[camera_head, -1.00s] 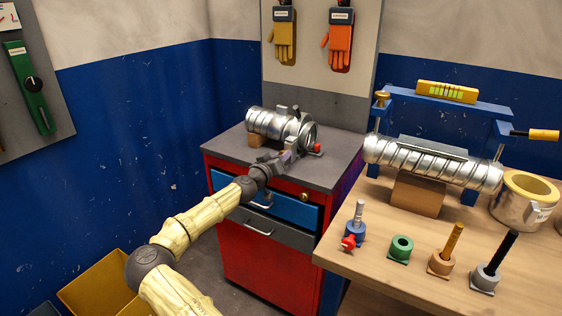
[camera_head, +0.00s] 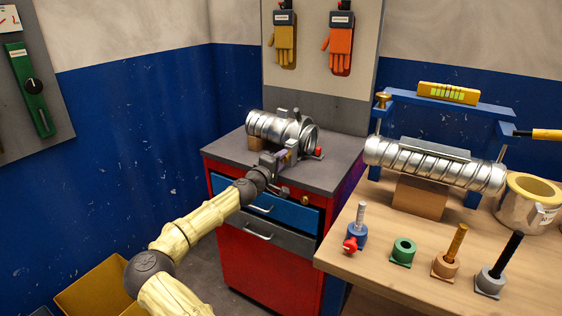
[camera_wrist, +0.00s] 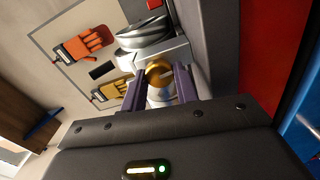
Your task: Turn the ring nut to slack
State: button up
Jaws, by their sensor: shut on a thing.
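A ribbed silver spiral duct piece (camera_head: 268,124) lies on the grey top of the red cabinet, its open end to the right. My gripper (camera_head: 283,156) reaches its near side. In the wrist view, the two purple fingers of my gripper (camera_wrist: 160,88) are shut on a round brass-yellow part that looks like the ring nut (camera_wrist: 157,73). It sits against a pale metal block on the duct's fitting (camera_wrist: 145,32). In the head view the nut is hidden by my gripper.
The red cabinet (camera_head: 255,265) has blue and grey drawers below the duct. A small red knob (camera_head: 319,152) is right of the duct end. The wooden bench (camera_head: 370,240) at right holds a longer duct (camera_head: 435,167), a clamp frame, a can and several posts.

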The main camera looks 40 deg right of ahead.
jog(key=n, duration=0.4)
jog(key=shift+a+n, duration=0.1)
jog(key=shift+n, duration=0.3)
jog(key=n+p, duration=0.1)
jog(key=n, duration=0.2)
jog(key=shift+f+n, duration=0.1)
jog(key=shift+n, duration=0.2)
jog(key=n+p, duration=0.1)
jog(key=n, duration=0.3)
jog(key=shift+n+p, duration=0.3)
jog(key=shift+p, duration=0.1)
jog(key=n+p, duration=0.1)
jog(key=n, duration=0.2)
jog(key=shift+f+n+p, duration=0.1)
jog(key=shift+n+p, duration=0.2)
jog(key=n+p, duration=0.2)
jog(key=n, duration=0.1)
jog(key=shift+s+n, duration=0.1)
jog(key=shift+n, duration=0.2)
jog(key=n+p, duration=0.3)
jog(key=shift+s+n, duration=0.1)
jog(key=shift+n, duration=0.2)
jog(key=n+p, duration=0.2)
jog(key=p, duration=0.1)
jog(key=n+p, duration=0.3)
jog(key=shift+s+d, duration=0.1)
jog(key=shift+d, duration=0.1)
jog(key=shift+n+p, duration=1)
jog(key=shift+p, duration=0.05)
jog(key=shift+f, duration=0.15)
